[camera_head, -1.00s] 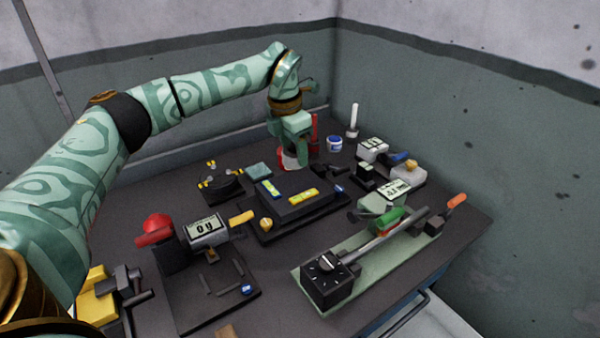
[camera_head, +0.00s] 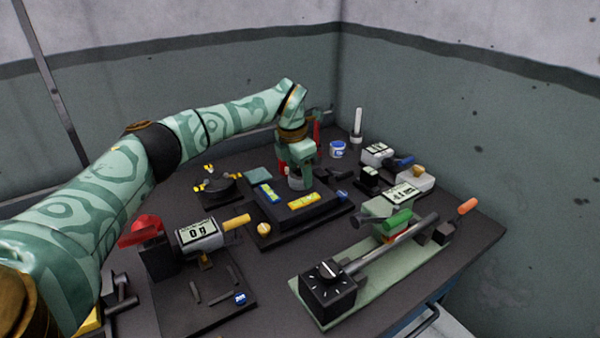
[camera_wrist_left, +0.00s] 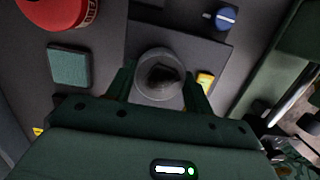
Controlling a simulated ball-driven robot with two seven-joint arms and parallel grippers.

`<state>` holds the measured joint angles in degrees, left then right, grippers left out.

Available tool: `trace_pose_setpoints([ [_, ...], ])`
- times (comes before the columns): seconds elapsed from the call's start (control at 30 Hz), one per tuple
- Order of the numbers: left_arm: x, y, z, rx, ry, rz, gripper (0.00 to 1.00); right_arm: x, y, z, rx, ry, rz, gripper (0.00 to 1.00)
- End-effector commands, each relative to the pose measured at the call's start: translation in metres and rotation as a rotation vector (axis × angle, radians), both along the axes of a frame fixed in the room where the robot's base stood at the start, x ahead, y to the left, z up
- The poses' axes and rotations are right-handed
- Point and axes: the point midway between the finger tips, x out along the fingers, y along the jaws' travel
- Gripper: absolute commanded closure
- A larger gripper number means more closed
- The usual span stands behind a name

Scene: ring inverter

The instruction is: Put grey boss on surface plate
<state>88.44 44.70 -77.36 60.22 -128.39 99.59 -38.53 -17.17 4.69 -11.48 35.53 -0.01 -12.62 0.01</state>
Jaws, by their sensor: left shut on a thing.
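My left gripper (camera_head: 296,172) is shut on the grey boss (camera_head: 296,184), a short grey cylinder with a dark opening in its top. In the left wrist view the boss (camera_wrist_left: 158,88) sits between the two fingers of the gripper (camera_wrist_left: 160,92). The surface plate (camera_head: 322,208) is a dark block near the middle of the table, and the boss is at its far side. I cannot tell whether the boss touches the plate. A yellow level (camera_head: 303,201) and a blue-and-yellow level (camera_head: 268,192) lie on the plate. My right gripper is not in view.
A teal square pad (camera_head: 258,175) lies left of the plate. A green bench fixture with a long bar (camera_head: 385,247) stands at front right. A unit with a "0 g" display (camera_head: 197,234) stands at front left. A blue-and-white pot (camera_head: 337,149) stands behind.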

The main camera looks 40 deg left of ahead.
Motion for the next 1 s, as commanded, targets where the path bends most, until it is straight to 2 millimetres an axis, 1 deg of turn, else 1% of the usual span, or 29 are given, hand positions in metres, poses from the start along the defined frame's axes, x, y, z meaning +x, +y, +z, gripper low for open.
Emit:
trace_pose_setpoints([
  [0.1, 0.000, 0.000, 0.000, -0.001, -0.002, 0.000, 0.95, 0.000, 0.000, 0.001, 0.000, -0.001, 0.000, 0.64],
  [0.13, 0.000, 0.000, -0.002, 0.000, 0.000, 0.000, 0.42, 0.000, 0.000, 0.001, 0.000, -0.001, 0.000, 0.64],
  [0.2, 0.000, 0.000, -0.002, 0.000, 0.000, 0.000, 0.26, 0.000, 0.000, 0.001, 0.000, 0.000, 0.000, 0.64],
  [0.47, 0.000, 0.000, -0.001, 0.000, 0.000, 0.000, 0.26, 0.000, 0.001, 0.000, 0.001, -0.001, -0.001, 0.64],
  [0.57, -0.001, 0.000, 0.007, 0.000, -0.002, 0.000, 0.26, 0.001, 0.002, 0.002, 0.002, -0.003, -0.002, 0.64],
  [0.67, -0.003, 0.001, 0.025, 0.001, -0.005, 0.000, 0.26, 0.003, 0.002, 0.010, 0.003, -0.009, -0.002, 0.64],
  [0.8, -0.007, 0.003, 0.061, 0.001, -0.008, 0.000, 0.26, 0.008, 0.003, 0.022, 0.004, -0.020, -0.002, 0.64],
  [0.9, -0.011, 0.004, 0.084, 0.000, -0.008, -0.001, 0.26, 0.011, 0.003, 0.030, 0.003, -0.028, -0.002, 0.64],
  [1.0, -0.013, 0.005, 0.102, 0.000, -0.004, 0.000, 0.26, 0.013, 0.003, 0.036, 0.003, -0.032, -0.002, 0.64],
])
